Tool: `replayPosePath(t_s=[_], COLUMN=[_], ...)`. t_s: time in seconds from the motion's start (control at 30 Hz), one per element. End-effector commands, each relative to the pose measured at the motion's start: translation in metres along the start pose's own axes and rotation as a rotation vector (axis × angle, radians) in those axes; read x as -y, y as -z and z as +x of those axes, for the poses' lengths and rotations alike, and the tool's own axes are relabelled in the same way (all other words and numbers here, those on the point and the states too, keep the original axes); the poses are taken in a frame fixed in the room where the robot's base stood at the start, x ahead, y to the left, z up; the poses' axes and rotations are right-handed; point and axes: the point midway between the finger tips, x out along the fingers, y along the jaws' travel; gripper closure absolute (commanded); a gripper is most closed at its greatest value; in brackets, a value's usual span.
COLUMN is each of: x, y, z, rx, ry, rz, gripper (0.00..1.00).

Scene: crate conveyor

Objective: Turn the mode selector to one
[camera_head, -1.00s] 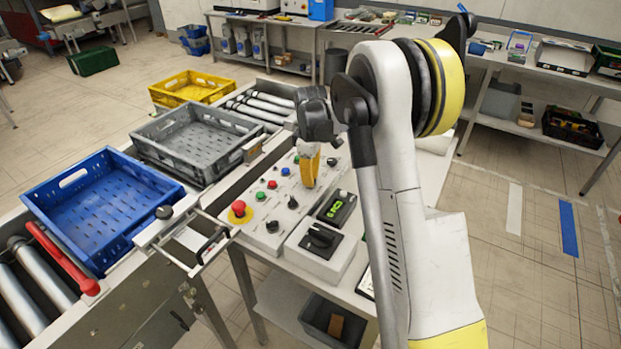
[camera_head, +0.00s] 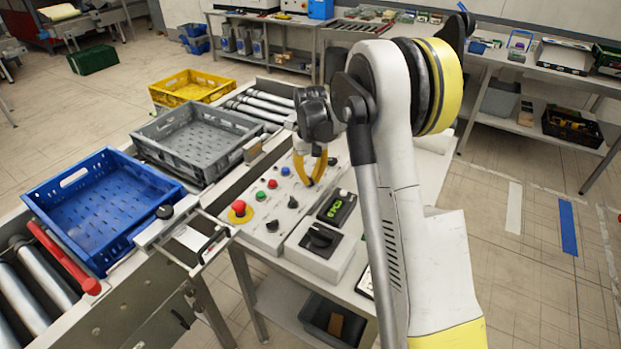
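The control panel (camera_head: 250,212) carries several knobs and buttons. Small black selector knobs (camera_head: 272,226) (camera_head: 292,202) sit near its front, and a large black rotary knob (camera_head: 320,238) sits on a white box at its right. I cannot read which one is the mode selector. My gripper (camera_head: 309,183) points down over the rear middle of the panel, behind these knobs. Its two yellow fingers show side by side with a gap between them higher up and draw together toward the tips. Whether the tips touch, or have a control between them, is too small to tell.
A red mushroom button (camera_head: 239,209) stands at the panel's left front, and a display with green digits (camera_head: 336,208) at its right. A blue crate (camera_head: 100,205) and a grey crate (camera_head: 197,142) stand on the conveyor to the left. My arm fills the right middle.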

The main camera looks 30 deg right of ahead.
Motion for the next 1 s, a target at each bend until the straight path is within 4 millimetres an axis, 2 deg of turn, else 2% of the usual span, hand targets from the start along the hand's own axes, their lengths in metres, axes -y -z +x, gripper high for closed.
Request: replayPosePath(t_s=[0.3, 0.83, 0.87, 0.9, 1.0], x=[0.0000, 0.0001, 0.0000, 0.0000, 0.0000], y=[-0.0003, -0.0003, -0.0003, -0.0003, -0.0002], z=[0.0003, 0.0004, 0.0003, 0.0003, 0.0002], rx=[0.001, 0.001, 0.001, 0.001, 0.001], ry=[0.000, 0.000, 0.000, 0.000, 0.000], rz=[0.111, 0.131, 0.131, 0.131, 0.130], gripper=[1.00, 1.00, 0.82, 0.70, 0.68])
